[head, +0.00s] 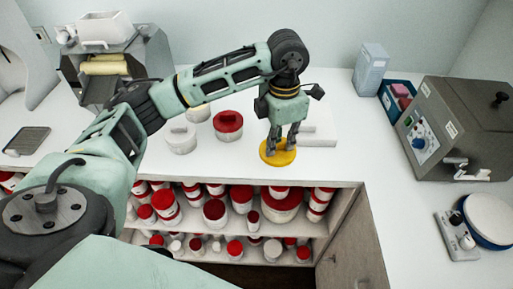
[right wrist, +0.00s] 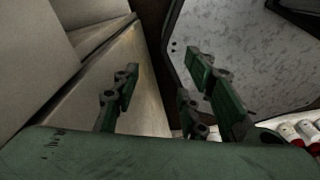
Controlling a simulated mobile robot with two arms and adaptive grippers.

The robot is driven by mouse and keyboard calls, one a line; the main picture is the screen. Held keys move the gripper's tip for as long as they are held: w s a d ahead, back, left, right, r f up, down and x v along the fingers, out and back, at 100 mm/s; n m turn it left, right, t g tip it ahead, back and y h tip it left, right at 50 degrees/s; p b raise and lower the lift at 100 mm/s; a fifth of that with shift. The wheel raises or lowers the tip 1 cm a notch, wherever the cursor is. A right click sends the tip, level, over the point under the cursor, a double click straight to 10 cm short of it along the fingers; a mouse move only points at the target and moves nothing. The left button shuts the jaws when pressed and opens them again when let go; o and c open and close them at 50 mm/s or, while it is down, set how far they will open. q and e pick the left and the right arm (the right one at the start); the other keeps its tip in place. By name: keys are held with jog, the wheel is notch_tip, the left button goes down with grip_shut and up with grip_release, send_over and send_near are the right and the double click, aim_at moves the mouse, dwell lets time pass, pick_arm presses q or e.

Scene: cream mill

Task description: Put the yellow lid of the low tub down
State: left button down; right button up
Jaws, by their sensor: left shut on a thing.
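The yellow lid (head: 272,157) is a flat round disc at the front of the white counter, close to its edge. My left gripper (head: 281,147) points down onto it and is shut on the lid's upper part; the fingers hide what they grip. The lid appears level and at or very near the counter top; I cannot tell if it touches. A white tub (head: 181,139) without a yellow lid stands to the left, and another pale tub (head: 199,113) is partly hidden behind my arm. My right gripper (right wrist: 160,95) shows in the right wrist view with its fingers apart and nothing between them.
A red-lidded tub (head: 228,124) stands left of the lid. Shelves below the counter (head: 345,184) hold many red-lidded tubs. A grey machine (head: 462,128), a blue tray (head: 397,98) and a scale (head: 486,219) are at the right.

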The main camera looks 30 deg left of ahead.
pick_arm(q)
jog(key=p, duration=0.3)
send_over(256, 156)
notch_tip(256, 156, down, 5)
jog(key=shift+w+f, duration=0.1)
notch_tip(256, 156, down, 3)
jog(key=shift+f+p, duration=0.1)
jog(key=shift+p, duration=0.5)
jog(key=shift+f, duration=0.55)
jog(key=c, duration=1.9)
grip_release()
pick_arm(e)
jog(key=r, duration=0.3)
jog(key=w+r, duration=0.1)
jog(key=shift+a+r, duration=0.3)
jog(key=shift+a, duration=0.05)
pick_arm(q)
jog(key=shift+f, duration=0.1)
